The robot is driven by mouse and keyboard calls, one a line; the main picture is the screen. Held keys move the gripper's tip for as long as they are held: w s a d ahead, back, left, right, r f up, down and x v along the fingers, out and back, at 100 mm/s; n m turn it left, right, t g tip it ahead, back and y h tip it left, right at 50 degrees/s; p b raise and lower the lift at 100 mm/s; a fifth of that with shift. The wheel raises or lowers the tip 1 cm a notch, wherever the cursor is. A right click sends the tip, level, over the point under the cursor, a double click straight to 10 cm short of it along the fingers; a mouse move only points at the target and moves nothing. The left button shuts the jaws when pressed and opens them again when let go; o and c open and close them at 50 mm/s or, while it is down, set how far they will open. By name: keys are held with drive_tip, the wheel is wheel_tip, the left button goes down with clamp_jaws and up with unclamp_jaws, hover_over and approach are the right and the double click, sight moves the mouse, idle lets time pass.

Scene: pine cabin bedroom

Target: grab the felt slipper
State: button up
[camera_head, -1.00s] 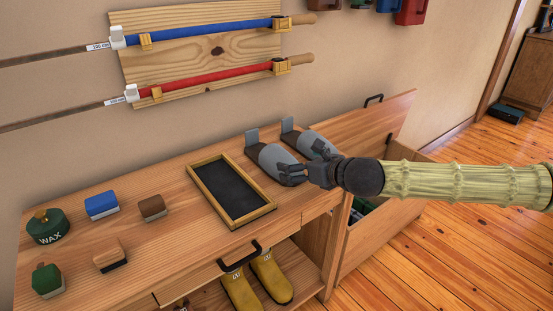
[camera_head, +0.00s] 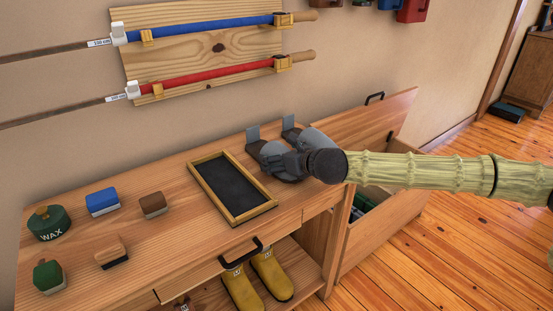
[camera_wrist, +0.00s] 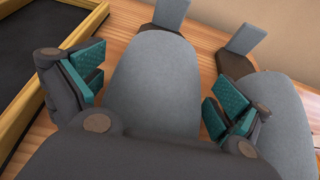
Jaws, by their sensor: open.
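Two grey felt slippers lie side by side on the wooden bench top, right of the black tray. The left slipper (camera_head: 256,149) is partly hidden by my gripper in the head view. In the wrist view this left slipper (camera_wrist: 155,75) lies between my open fingers. My gripper (camera_head: 280,163) has its teal finger pads (camera_wrist: 158,100) on either side of the slipper's grey upper; I cannot tell whether they touch it. The right slipper (camera_head: 317,138) lies just beyond; in the wrist view it (camera_wrist: 280,100) is close behind the right finger.
The wood-framed black tray (camera_head: 204,187) lies close to the left slipper. A wax tin (camera_head: 48,224) and several brushes stand at the bench's left. Yellow boots (camera_head: 257,280) stand below. An open compartment (camera_head: 375,220) is at the right.

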drive_tip(key=shift+c, duration=0.4)
drive_tip(key=c, duration=0.9)
drive_tip(key=shift+r, duration=0.2)
